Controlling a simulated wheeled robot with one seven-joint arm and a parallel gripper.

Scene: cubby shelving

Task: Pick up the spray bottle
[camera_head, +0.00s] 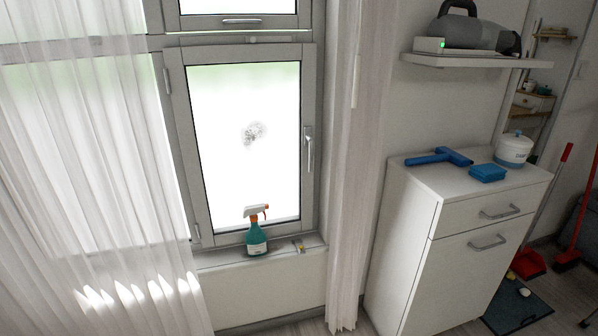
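The spray bottle (256,237) stands upright on the window sill, in front of the lower window pane. It has a teal body with a pale label and a white and orange spray head that points right. Nothing touches it from the front. My gripper and arm do not show in the head view.
A small item (298,247) lies on the sill (222,257) right of the bottle. Sheer curtains hang on both sides. A white cabinet (410,240) at right bears a blue squeegee (438,157), a blue cloth (487,172) and a white container (514,150). A shelf (475,60) juts out above.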

